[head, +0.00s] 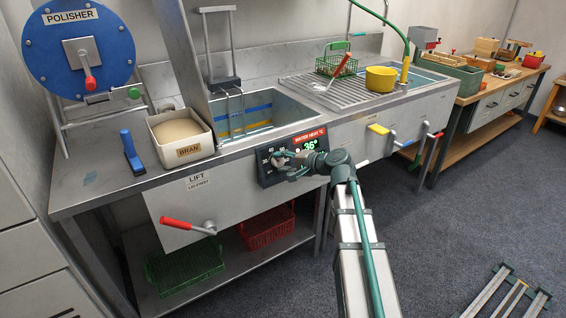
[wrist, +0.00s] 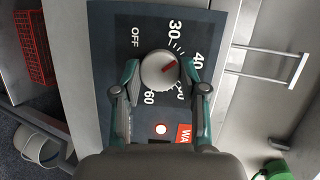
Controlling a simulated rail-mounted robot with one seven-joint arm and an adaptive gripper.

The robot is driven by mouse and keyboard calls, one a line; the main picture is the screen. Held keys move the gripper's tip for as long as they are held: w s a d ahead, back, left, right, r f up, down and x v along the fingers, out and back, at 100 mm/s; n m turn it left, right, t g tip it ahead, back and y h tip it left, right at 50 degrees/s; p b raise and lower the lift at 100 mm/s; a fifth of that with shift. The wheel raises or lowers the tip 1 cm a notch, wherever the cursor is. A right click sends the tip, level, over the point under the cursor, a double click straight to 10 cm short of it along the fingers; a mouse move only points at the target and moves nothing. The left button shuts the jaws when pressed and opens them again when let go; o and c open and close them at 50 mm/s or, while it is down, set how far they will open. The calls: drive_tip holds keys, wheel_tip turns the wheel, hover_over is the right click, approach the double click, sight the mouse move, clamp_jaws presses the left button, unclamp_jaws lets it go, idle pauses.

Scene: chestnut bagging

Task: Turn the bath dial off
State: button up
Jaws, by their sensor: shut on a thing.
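The bath dial is a round pale knob (wrist: 157,76) on a dark panel (wrist: 112,30) marked OFF, 30, 40 and 60. Its red pointer aims to the upper right in the wrist view, between 30 and 40 and away from OFF. My gripper (wrist: 160,75) has a finger on each side of the knob and is shut on it. A small lamp (wrist: 161,129) on the panel glows. In the head view my gripper (head: 283,162) is at the left of the water heat panel (head: 265,175), partly hiding the dial. The display (head: 310,146) reads 36° in green.
The panel is on the front of a steel sink bench. A red-handled lever (head: 188,226) projects at the lower left; yellow (head: 379,129) and red (head: 434,135) levers are to the right. A BRAN box (head: 181,138) stands above on the bench.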

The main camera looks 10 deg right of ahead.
drive_tip(key=n+h, duration=0.1)
drive_tip(key=n, duration=0.3)
drive_tip(key=shift+r+g, duration=0.15)
drive_tip(key=shift+g, duration=0.25)
drive_tip(key=n+h, duration=0.1)
drive_tip(key=n, duration=0.3)
drive_tip(key=shift+a+h, duration=0.15)
drive_tip(key=shift+h, duration=0.25)
drive_tip(key=n+h, duration=0.1)
drive_tip(key=n, duration=0.2)
drive_tip(key=shift+a+n+h, duration=0.1)
drive_tip(key=shift+n+h, duration=0.2)
drive_tip(key=shift+s+n+t+h, duration=0.15)
drive_tip(key=shift+n+h, duration=0.25)
drive_tip(key=shift+n, duration=0.5)
drive_tip(key=shift+w+n+t+h, duration=0.15)
drive_tip(key=shift+n+h, duration=0.25)
drive_tip(key=shift+n, duration=0.5)
drive_tip(key=o, duration=1.1)
drive_tip(key=shift+s, duration=0.1)
drive_tip(key=shift+o, duration=0.2)
drive_tip(key=v, duration=1.2)
